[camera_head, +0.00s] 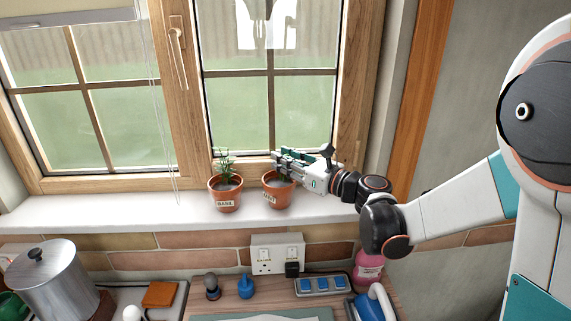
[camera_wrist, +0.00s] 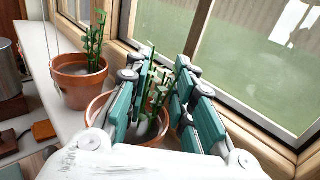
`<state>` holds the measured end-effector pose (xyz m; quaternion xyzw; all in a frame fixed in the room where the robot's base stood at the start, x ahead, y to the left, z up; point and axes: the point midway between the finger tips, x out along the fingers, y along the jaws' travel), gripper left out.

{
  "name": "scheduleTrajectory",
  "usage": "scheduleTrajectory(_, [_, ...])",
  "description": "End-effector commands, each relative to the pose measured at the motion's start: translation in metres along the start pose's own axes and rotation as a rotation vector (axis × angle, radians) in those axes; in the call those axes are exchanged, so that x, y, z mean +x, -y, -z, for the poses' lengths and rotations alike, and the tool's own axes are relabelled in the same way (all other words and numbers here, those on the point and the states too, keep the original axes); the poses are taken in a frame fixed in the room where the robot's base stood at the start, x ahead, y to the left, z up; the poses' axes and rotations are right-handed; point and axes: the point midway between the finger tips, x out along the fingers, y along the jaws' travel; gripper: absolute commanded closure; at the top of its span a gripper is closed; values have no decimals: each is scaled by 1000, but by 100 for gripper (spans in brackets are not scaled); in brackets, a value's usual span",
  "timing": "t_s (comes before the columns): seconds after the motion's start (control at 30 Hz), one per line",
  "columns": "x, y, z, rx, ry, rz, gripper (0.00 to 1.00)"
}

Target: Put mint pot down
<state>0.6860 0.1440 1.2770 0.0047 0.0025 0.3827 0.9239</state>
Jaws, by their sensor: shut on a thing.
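The mint pot (camera_head: 277,194), a terracotta pot with a small pale label, is at the white windowsill (camera_head: 130,212), upright, right of the basil pot (camera_head: 226,196). Its base appears at sill level; I cannot tell whether it bears on the sill. My gripper (camera_head: 282,160) reaches in from the right and is shut on the mint pot at its upper part, hiding much of its plant. In the wrist view the teal fingers stand on both sides of the green stems, and part of the mint pot's rim (camera_wrist: 95,108) shows left of them.
The window frame (camera_head: 187,90) rises close behind the pots. The sill left of the basil pot is clear. Below are a wall socket (camera_head: 277,254), a pink bottle (camera_head: 368,268), a metal pot (camera_head: 52,284) and a blue-buttoned power strip (camera_head: 322,285).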

Motion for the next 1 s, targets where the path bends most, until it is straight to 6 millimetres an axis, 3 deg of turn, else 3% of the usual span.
scheduleTrajectory(0.37, [0, 0, 5, 1, 1, 0, 100])
scheduleTrajectory(0.4, [0, 0, 5, 0, 0, 0, 68])
scheduleTrajectory(0.47, [0, 0, 4, 0, 0, 0, 57])
scheduleTrajectory(0.9, [0, 0, 1, 0, 0, 0, 57])
scheduleTrajectory(1.0, [-12, 1, 1, 0, 0, 2, 57])
